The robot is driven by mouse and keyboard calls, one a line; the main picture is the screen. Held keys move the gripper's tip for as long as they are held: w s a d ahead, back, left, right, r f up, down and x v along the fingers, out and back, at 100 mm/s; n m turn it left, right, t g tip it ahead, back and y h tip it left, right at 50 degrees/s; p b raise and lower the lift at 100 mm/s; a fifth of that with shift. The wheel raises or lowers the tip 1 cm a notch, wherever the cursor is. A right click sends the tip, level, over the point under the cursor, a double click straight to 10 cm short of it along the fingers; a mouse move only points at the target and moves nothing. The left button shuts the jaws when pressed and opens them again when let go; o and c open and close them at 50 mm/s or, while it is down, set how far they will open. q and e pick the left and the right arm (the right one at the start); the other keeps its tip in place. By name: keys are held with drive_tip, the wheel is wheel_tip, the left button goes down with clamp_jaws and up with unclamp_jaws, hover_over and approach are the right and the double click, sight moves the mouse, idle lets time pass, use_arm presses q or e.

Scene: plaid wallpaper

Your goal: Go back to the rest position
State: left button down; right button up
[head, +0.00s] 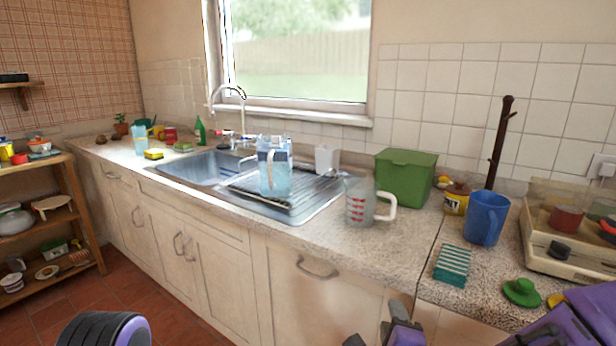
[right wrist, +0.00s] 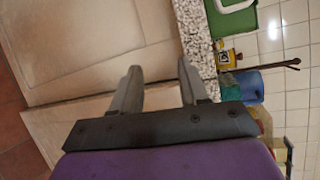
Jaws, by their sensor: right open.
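My right gripper (head: 384,326) is at the bottom of the head view, in front of the cabinet doors and below the countertop edge. In the right wrist view its jaws (right wrist: 160,78) are apart, with nothing between them; cabinet fronts (right wrist: 90,40) lie beyond. My purple and black left arm shows only partly at the lower left of the head view; its gripper is out of view.
A wooden shelf (head: 85,210) stands left. The visible floor (head: 60,310) is clear.

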drive_tip(key=s+d+f+n+g+p, duration=0.1)
drive_tip(key=s+f+n+g, duration=0.1)
drive_tip(key=s+f+n, duration=0.3)
drive_tip(key=d+f+n+g, duration=0.2)
drive_tip(key=f+n, duration=0.1)
drive_tip(key=f, duration=0.5)
drive_tip(key=s+d+f+n+g+p, duration=0.1)
drive_tip(key=s+d+f+n+g, duration=0.1)
drive_tip(key=s, duration=0.5)
drive_tip(key=s+d+f+n+g+p, duration=0.1)
drive_tip(key=s+d+f+n+g, duration=0.1)
drive_tip(key=s+d+f, duration=0.3)
drive_tip(key=s+d+f+n+g+h+p, duration=0.1)
drive_tip(key=s+d+f+n+g, duration=0.2)
drive_tip(key=s+f, duration=0.4)
drive_tip(key=s+d, duration=0.1)
drive_tip(key=s, duration=0.3)
drive_tip(key=shift+s+f+g+p, duration=0.15)
drive_tip(key=shift+g+p, duration=0.15)
